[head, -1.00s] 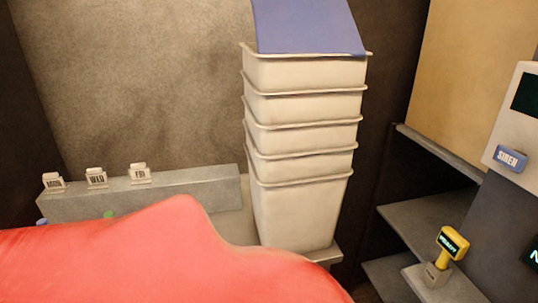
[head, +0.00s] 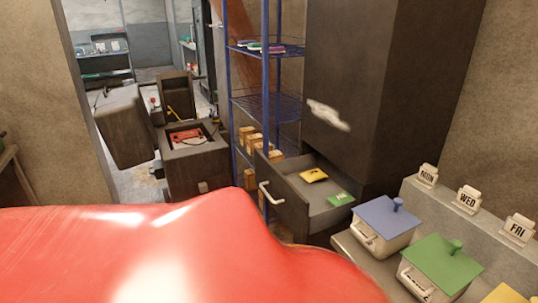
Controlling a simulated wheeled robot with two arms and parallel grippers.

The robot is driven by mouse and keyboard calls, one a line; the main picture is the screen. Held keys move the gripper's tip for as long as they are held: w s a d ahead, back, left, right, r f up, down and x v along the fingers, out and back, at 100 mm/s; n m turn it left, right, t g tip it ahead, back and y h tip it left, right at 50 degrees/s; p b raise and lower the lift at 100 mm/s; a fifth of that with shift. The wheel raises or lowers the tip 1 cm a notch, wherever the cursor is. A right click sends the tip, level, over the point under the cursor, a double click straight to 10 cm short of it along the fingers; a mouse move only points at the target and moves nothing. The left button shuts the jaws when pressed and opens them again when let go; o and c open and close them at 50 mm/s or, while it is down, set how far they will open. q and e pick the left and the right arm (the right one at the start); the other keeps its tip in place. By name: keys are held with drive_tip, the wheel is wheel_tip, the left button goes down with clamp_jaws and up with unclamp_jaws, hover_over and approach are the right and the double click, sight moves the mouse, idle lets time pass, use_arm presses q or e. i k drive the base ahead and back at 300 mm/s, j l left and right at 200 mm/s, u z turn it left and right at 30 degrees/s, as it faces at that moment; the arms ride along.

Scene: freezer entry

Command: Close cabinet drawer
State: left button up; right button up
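The dark cabinet (head: 350,85) stands right of centre in the head view. Its lower drawer (head: 285,203) is pulled out toward the left, with a pale bar handle (head: 270,195) on its front. A yellow item (head: 314,175) and a green item (head: 341,199) lie inside the drawer. A white smudge-like shape (head: 328,115) shows on the cabinet above it. A large red glossy shape fills the lower left and hides what is below it. Neither of my grippers is in view.
A bench with a blue-lidded box (head: 385,222), a green-lidded box (head: 438,268) and day tags (head: 467,199) stands right of the drawer. A blue wire rack (head: 265,105) is behind it. Dark boxes (head: 195,165) stand by the doorway at left.

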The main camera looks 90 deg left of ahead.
sight(306, 182)
drive_tip(key=u, duration=2.5)
drive_tip(key=i+j, duration=0.15)
drive_tip(key=i+j+z, duration=0.5)
